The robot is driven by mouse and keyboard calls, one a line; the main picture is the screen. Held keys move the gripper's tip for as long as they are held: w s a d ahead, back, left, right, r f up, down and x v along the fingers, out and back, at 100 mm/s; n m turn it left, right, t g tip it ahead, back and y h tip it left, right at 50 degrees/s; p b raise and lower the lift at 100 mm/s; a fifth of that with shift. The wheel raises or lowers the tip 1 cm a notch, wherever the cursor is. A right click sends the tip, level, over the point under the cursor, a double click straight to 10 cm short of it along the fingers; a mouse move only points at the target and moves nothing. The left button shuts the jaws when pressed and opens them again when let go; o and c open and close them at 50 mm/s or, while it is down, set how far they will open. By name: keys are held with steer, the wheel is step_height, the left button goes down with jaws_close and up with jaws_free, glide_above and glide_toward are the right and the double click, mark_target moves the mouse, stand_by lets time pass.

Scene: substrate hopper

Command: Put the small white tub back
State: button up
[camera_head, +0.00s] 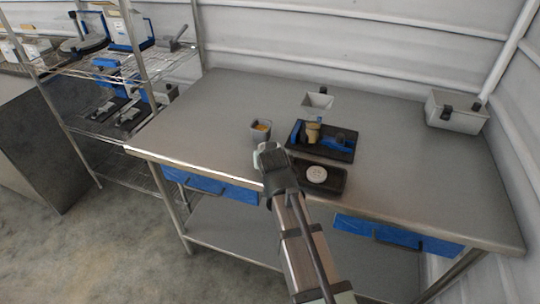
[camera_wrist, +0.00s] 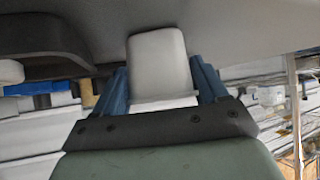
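The small white tub (camera_wrist: 158,62) is between the two blue fingers of my gripper (camera_wrist: 162,88) in the wrist view. The fingers flank it on both sides and appear shut on it. In the head view my gripper (camera_head: 268,152) is over the front part of the grey table (camera_head: 400,180), with a pale bit of the tub showing at its tip. I cannot tell whether the tub touches the table. A black tray (camera_head: 335,187) with a round white disc (camera_head: 316,174) lies just right of my gripper.
A grey cup with orange contents (camera_head: 256,138) stands just behind my gripper. A dark tray (camera_head: 342,155) holds blue parts and a yellowish piece. A grey bin (camera_head: 455,116) stands far right.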

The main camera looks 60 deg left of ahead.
steer(key=o, duration=0.4)
steer(key=shift+r, duration=0.1)
steer(key=v, duration=1.2)
steer(key=shift+s, duration=0.1)
